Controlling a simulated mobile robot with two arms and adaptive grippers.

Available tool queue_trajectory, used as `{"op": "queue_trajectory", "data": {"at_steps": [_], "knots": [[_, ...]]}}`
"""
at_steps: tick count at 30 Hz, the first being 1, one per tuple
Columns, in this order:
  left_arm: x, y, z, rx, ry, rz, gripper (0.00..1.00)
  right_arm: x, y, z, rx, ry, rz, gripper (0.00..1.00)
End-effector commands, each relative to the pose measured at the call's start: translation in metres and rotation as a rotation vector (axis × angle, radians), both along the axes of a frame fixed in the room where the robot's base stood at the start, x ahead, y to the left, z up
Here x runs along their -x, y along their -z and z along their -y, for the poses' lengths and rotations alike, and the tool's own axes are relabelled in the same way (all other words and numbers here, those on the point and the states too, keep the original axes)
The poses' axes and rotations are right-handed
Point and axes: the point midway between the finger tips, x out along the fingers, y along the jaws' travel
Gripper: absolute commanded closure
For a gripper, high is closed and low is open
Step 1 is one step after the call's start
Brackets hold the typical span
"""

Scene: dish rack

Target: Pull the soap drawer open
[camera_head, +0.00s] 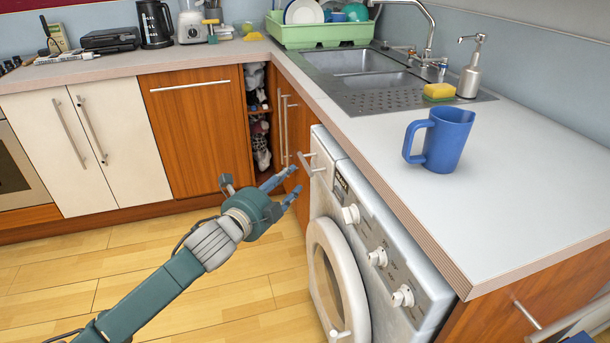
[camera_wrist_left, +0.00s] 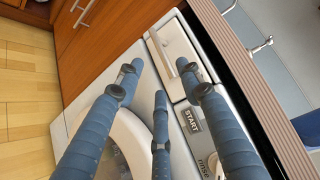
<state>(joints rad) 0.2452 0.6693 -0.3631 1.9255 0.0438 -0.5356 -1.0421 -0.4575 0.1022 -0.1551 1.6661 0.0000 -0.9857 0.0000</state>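The soap drawer (camera_head: 322,165) is a white front with a bar handle at the far upper corner of the white washing machine (camera_head: 345,215). It looks flush with the machine; the left wrist view shows it too (camera_wrist_left: 168,42), with its handle (camera_wrist_left: 184,67). My left gripper (camera_head: 291,181) is open and empty, left of the drawer in the head view, its fingers pointing toward it. In the left wrist view the spread fingers (camera_wrist_left: 160,80) flank the lower part of the drawer, and one finger overlaps its edge near the handle. I cannot tell whether they touch.
The round door (camera_head: 338,280) and several knobs (camera_head: 377,257) are on the same machine front. The countertop (camera_head: 520,190) overhangs above, with a blue jug (camera_head: 447,140) on it. Wooden cabinets (camera_head: 297,130) stand beyond the drawer. The floor (camera_head: 240,300) before the machine is clear.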

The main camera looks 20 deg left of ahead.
Motion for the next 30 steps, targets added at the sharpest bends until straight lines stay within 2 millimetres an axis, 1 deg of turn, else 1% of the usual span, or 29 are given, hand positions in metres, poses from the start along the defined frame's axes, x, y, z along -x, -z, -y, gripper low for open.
{"op": "queue_trajectory", "data": {"at_steps": [5, 12, 15, 18, 21, 29, 30], "knots": [[-0.027, 0.002, 0.005, 0.003, -0.001, 0.004, 0.63, -0.005, -0.009, 0.000, -0.001, 0.001, 0.007, 0.60], [-0.072, 0.009, 0.014, 0.005, -0.001, 0.001, 0.63, -0.012, -0.029, -0.001, -0.001, 0.003, 0.018, 0.60], [-0.085, 0.012, 0.016, 0.004, -0.002, -0.001, 0.63, -0.013, -0.036, -0.001, -0.002, 0.004, 0.021, 0.60], [-0.094, 0.013, 0.018, 0.005, -0.001, 0.000, 0.63, -0.015, -0.041, -0.001, -0.001, 0.004, 0.024, 0.60], [-0.099, 0.014, 0.018, 0.004, -0.001, -0.001, 0.63, -0.016, -0.044, -0.001, -0.002, 0.004, 0.025, 0.60], [-0.100, 0.014, 0.019, 0.004, -0.001, -0.001, 0.63, -0.016, -0.046, -0.001, -0.002, 0.005, 0.026, 0.60], [-0.100, 0.014, 0.019, 0.004, -0.001, -0.001, 0.65, -0.016, -0.046, -0.001, -0.002, 0.005, 0.026, 0.60]]}}
